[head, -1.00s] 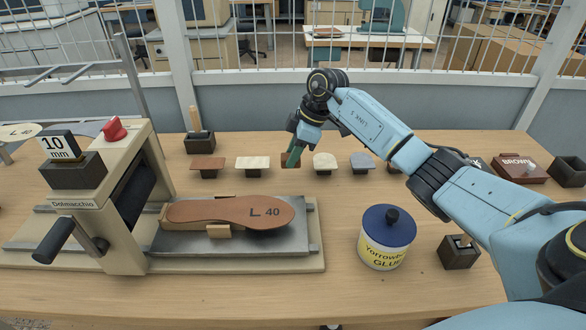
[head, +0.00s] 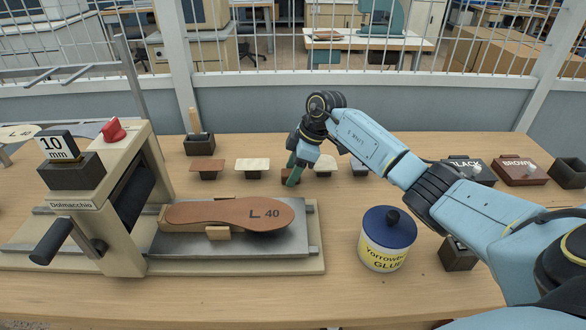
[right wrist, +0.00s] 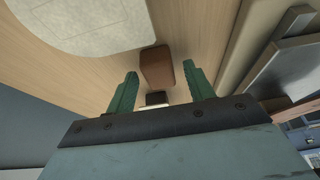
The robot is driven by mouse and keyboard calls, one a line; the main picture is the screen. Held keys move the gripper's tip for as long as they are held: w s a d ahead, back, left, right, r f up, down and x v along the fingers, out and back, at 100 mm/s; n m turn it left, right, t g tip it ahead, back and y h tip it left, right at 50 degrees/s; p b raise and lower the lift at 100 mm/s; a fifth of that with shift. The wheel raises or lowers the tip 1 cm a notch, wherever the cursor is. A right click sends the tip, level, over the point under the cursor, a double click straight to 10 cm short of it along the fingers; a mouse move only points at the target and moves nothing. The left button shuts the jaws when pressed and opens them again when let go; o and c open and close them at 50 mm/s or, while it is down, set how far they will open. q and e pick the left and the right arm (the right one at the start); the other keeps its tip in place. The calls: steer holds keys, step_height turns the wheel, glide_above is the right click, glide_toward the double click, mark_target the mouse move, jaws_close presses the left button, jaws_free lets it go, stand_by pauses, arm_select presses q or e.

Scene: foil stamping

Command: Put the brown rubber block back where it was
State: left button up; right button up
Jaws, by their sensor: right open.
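The brown rubber block (head: 286,178) stands on the table in the row of small pieces, partly hidden in the head view by my right gripper (head: 292,178). In the right wrist view the brown block (right wrist: 157,66) shows between the two green fingers (right wrist: 160,80), which are spread with a gap on each side of it. My right gripper is open and points down at the block. Something small, dark and white shows just below the block in that view. My left gripper is not in view.
Brown (head: 207,166) and cream (head: 252,165) pieces on small stands are to the left; another cream piece (head: 325,163) is close on the right. The press with the L 40 sole (head: 230,212) and the glue tub (head: 387,240) stand nearer. Labelled BLACK (head: 470,170) and BROWN (head: 520,173) boxes are at right.

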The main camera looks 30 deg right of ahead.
steer(key=p+v, duration=0.1)
steer(key=v, duration=1.1)
